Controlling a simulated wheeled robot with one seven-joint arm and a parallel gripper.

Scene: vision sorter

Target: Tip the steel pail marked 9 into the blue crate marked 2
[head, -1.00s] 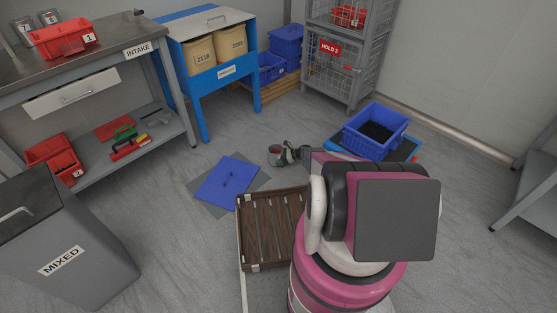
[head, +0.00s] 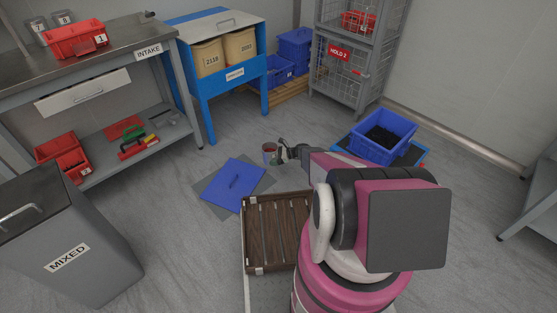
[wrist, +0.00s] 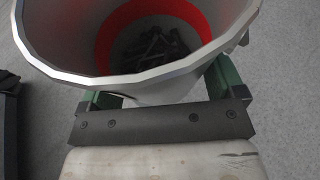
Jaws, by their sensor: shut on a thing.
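A steel pail (head: 269,153) with a red band inside is held by my gripper (head: 281,153) in the head view. The wrist view shows the pail (wrist: 165,80) close up, its mouth open and dark pieces in its bottom. My gripper (wrist: 160,92) is shut on the pail's near side, with green pads at both sides. No number on the pail shows. A blue crate (head: 372,148) with dark contents stands right of my arm, apart from the pail. No mark on it can be read, so I cannot tell whether it is crate 2.
A blue lid-like panel (head: 233,186) lies on a grey mat left of a brown slatted tray (head: 253,237). More blue crates (head: 293,45) stack at the back by the HOLD 2 cage (head: 337,85). A MIXED bin (head: 108,270) stands front left. The floor between is clear.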

